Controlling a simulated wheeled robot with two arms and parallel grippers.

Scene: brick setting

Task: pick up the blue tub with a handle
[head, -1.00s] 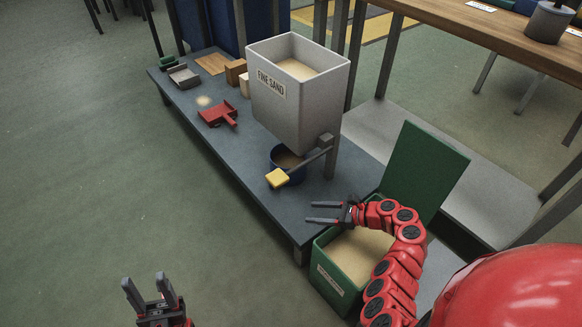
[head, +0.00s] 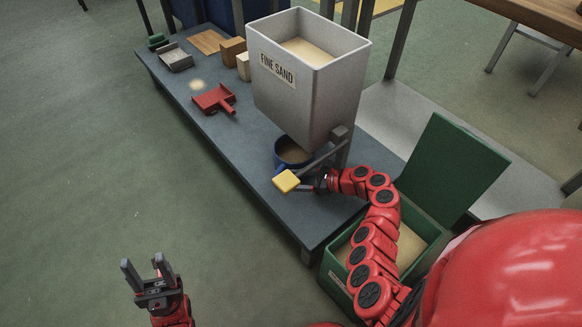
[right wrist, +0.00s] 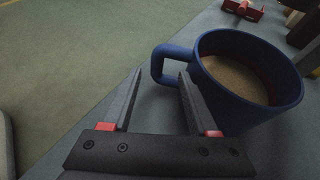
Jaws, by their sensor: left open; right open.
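The blue tub (head: 279,160) stands on the grey bench under the sand hopper's spout, with sand in it. In the right wrist view the tub (right wrist: 238,112) is upright, and its blue loop handle (right wrist: 158,66) points left. My right gripper (right wrist: 161,76) is open and empty. Its fingertips appear on either side of the handle's outer bar; whether the bar is between them in depth I cannot tell. In the head view the right gripper (head: 311,181) is partly hidden behind the yellow lever pad. My left gripper (head: 146,268) is open and empty over the floor.
The grey "FINE SAND" hopper (head: 300,100) overhangs the tub. Its lever with a yellow pad (head: 286,181) sticks out close to my right gripper. A red dustpan (head: 214,99) lies farther along the bench (head: 237,146). A green sand bin (head: 335,272) with an open lid stands at the bench's near end.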

